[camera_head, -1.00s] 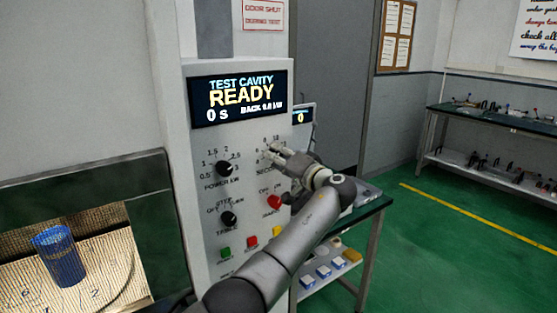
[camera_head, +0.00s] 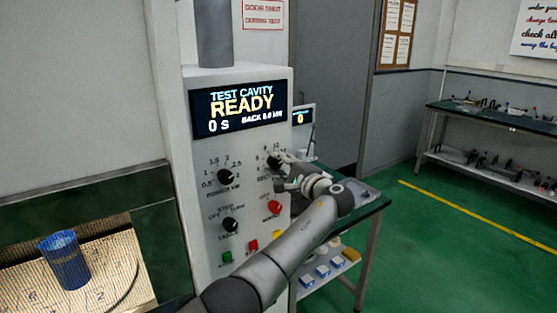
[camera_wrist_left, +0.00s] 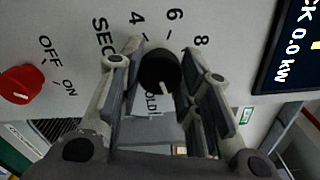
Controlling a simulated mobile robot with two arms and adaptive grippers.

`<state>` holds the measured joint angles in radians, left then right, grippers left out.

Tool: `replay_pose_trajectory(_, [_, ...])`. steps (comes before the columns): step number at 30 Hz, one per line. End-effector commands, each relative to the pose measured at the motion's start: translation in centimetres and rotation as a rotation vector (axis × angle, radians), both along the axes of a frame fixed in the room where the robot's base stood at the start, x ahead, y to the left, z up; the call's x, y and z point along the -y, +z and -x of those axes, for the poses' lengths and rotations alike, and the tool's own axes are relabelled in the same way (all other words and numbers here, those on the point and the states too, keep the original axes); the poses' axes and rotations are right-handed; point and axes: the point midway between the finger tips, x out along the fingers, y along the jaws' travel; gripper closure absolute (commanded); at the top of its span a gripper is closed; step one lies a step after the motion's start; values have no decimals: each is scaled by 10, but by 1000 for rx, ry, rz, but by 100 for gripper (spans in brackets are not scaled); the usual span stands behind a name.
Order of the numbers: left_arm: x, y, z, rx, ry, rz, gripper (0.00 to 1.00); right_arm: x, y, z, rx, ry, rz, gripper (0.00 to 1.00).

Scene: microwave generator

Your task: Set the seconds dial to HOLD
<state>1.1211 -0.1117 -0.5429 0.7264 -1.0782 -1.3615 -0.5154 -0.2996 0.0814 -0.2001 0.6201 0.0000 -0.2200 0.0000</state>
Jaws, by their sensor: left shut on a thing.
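The seconds dial (camera_head: 273,162) is a black round knob on the pale panel, upper right of the knobs in the head view. In the left wrist view the dial (camera_wrist_left: 158,70) sits between the fingers of my left gripper (camera_wrist_left: 162,78), which is shut on it. Its white mark is on the side toward the partly hidden HOLD label (camera_wrist_left: 153,103); I cannot tell if it lines up exactly. The numbers 4, 6 and 8 show around the far side. In the head view my left gripper (camera_head: 282,176) is at the dial's lower edge. My right gripper is not in view.
The display (camera_head: 238,108) reads READY, 0 s. The power dial (camera_head: 225,176), another black dial (camera_head: 230,225) and a red OFF/ON knob (camera_head: 270,207) are nearby. Coloured buttons sit lower. A blue cup (camera_head: 66,262) stands inside the cavity at left.

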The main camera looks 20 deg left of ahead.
Motion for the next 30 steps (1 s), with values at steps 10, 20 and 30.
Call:
replay_pose_trajectory(10, [0, 3, 0, -255, 0, -199, 92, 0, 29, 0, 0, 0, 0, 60])
replay_pose_trajectory(20, [0, 1, 0, -433, -1, -336, 92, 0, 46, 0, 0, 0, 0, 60])
replay_pose_trajectory(30, [0, -1, 0, -511, -1, -397, 92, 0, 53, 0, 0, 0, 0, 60])
